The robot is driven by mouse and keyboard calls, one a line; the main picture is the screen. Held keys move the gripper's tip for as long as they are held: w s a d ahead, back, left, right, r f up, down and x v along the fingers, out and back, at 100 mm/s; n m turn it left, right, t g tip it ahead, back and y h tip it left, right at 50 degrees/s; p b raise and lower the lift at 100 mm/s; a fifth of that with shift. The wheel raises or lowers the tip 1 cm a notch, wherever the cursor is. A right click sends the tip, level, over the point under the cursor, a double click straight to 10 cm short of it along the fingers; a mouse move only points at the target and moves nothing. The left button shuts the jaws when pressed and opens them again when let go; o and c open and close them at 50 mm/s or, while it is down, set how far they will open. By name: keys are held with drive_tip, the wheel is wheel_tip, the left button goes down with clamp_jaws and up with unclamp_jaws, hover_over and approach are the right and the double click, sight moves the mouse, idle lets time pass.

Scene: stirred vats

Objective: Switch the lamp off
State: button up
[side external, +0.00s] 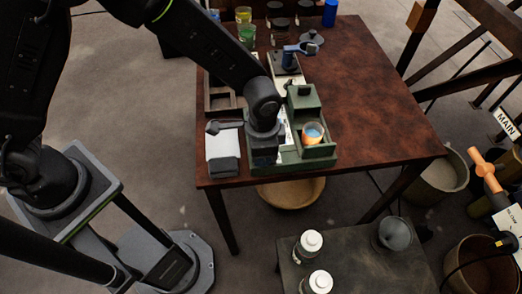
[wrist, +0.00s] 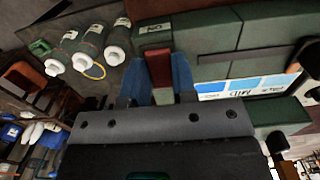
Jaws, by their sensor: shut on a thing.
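In the side external view my gripper (side external: 264,158) points down at the left front of a green apparatus (side external: 318,160); its fingertips are hard to make out there. In the wrist view the blue fingertips of my gripper (wrist: 158,80) are closed on either side of a red-brown switch lever (wrist: 159,66). A small label (wrist: 159,27) beyond the lever reads ON, upside down in this view. A glass with blue liquid (side external: 313,130) stands at the apparatus's right front with an orange glow at it. I cannot make out the lamp itself apart from this glow.
A white and grey box (side external: 223,150) is left of my gripper, and a brown tray (side external: 219,98) is behind it. Coloured glasses (side external: 246,32) and dark jars stand at the back. The table's right side (side external: 380,110) is clear. White-capped bottles (side external: 308,245) stand on a lower table.

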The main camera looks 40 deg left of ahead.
drive_tip(key=shift+w+d+g+y, duration=0.1)
drive_tip(key=shift+g+y, duration=0.3)
drive_tip(key=o, duration=0.9)
drive_tip(key=shift+r, duration=0.15)
drive_tip(key=r, duration=0.9)
drive_tip(key=w+d+r, duration=0.1)
drive_tip(key=r, duration=0.3)
drive_tip(key=shift+r, duration=0.25)
